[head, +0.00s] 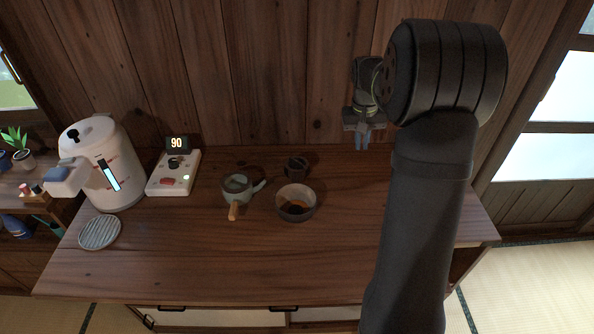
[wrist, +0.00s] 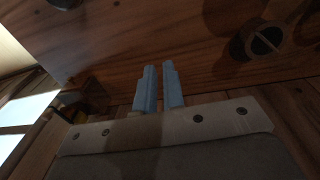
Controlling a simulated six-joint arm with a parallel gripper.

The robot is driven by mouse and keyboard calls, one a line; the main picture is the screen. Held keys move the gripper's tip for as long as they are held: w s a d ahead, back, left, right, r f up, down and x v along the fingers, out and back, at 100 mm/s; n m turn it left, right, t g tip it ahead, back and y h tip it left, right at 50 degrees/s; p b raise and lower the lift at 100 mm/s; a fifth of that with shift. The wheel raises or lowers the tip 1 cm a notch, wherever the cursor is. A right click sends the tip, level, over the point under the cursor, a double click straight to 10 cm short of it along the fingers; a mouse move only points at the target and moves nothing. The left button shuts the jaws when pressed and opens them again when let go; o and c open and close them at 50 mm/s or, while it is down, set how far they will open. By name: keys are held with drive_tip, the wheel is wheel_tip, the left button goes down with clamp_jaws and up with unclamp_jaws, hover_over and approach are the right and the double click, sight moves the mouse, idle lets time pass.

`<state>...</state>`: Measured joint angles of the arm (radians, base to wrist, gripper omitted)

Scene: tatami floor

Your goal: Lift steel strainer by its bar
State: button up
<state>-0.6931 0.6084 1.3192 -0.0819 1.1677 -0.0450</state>
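A small dark round vessel (head: 296,167) stands near the back of the wooden table, behind a bowl. In the wrist view a dark round piece (wrist: 262,42) at the upper right has a lighter bar across its top; it looks like the strainer with its bar. My gripper (head: 363,140) is at the back of the table, to the right of the vessel and apart from it. Its two blue fingers (wrist: 160,88) point down with a narrow gap between them and nothing in it.
A bowl (head: 309,212) with brown contents and a teapot (head: 236,187) with a wooden handle stand close to the vessel. A kettle (head: 118,165), control box (head: 172,180) and ribbed round mat (head: 99,232) are at left. The table's front middle is clear; a plank wall rises behind.

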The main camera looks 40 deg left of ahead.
drive_tip(key=s+a+r+n+t, duration=0.1)
drive_tip(key=s+a+r+n, duration=0.2)
drive_tip(key=s+a+n, duration=0.4)
drive_tip(key=s+a+r+n, duration=0.25)
drive_tip(key=s+a, duration=0.25)
drive_tip(key=a, duration=0.4)
hover_over(296, 160)
drive_tip(key=s, duration=0.2)
wheel_tip(296, 160, down, 11)
drive_tip(key=shift+w+f, duration=0.3)
drive_tip(key=shift+f, duration=0.6)
drive_tip(key=shift+w+f, duration=0.25)
drive_tip(key=shift+f, duration=0.7)
drive_tip(key=shift+w+f, duration=0.3)
drive_tip(key=shift+f, duration=0.6)
clamp_jaws()
